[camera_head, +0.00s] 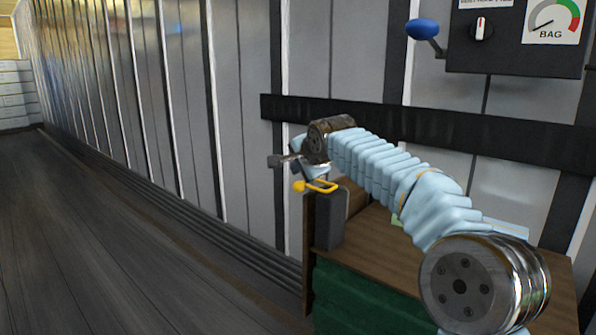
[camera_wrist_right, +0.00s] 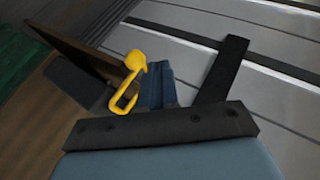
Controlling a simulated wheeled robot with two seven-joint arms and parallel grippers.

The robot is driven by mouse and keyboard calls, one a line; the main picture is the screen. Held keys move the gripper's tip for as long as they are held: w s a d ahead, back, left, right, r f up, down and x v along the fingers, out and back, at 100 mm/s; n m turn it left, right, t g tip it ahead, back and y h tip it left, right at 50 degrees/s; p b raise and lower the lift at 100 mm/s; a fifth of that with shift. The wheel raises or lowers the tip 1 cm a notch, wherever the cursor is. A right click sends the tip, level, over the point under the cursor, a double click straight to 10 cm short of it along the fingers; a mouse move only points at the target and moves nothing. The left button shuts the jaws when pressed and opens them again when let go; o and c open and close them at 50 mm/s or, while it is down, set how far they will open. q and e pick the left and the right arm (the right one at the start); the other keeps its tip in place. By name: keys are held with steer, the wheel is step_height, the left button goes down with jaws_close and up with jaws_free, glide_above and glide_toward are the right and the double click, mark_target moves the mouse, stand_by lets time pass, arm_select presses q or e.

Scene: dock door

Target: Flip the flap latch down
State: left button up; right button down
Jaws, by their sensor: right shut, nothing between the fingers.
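A yellow latch (camera_head: 320,186), a bent loop with a round knob at its left end, sits by the top of a dark grey block at the wooden bench's left end. In the wrist view the yellow latch (camera_wrist_right: 128,85) shows its knob at the top and its loop below. My right gripper (camera_head: 284,161) is just above and left of the latch, shut and empty. Whether it touches the latch is hard to tell. My left gripper is not in view.
The wooden bench (camera_head: 380,262) has a green front below. A black rail (camera_head: 420,124) runs along the ribbed wall behind. A dark panel with a gauge (camera_head: 553,20) and a blue-knobbed lever (camera_head: 423,29) is at upper right. The floor at left is clear.

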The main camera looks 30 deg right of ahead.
steer(key=s+a+r, duration=0.2)
steer(key=s+r, duration=0.3)
steer(key=r, duration=0.3)
steer(key=shift+a, duration=0.15)
steer(key=w+a+f+n+g+y, duration=0.1)
steer(key=w+a+f+n, duration=0.15)
steer(key=f, duration=0.55)
steer(key=w+a+f+n+g+y, duration=0.15)
steer(key=a+f, duration=0.25)
steer(key=f, duration=0.5)
steer(key=w+a+f+n+g, duration=0.1)
steer(key=w+a+f+n, duration=0.15)
steer(key=f, duration=0.55)
steer(key=s+a+f+n+g+y, duration=0.1)
steer(key=s+a+f+n, duration=0.15)
steer(key=f, duration=0.75)
steer(key=s+a+f+n+g+y, duration=0.1)
steer(key=a+f, duration=0.3)
steer(key=f, duration=0.7)
steer(key=s+a+f+n+g, duration=0.2)
steer(key=s+a+f+g, duration=0.15)
steer(key=s+f, duration=1.2)
steer(key=s+a+f+n+g, duration=0.1)
steer(key=s+f, duration=0.3)
steer(key=s, duration=0.4)
steer(key=s+a+f+n+g+y, duration=0.1)
steer(key=s+f, duration=0.3)
steer(key=s, duration=0.3)
steer(key=shift+s+a, duration=0.25)
steer(key=shift+s, duration=0.15)
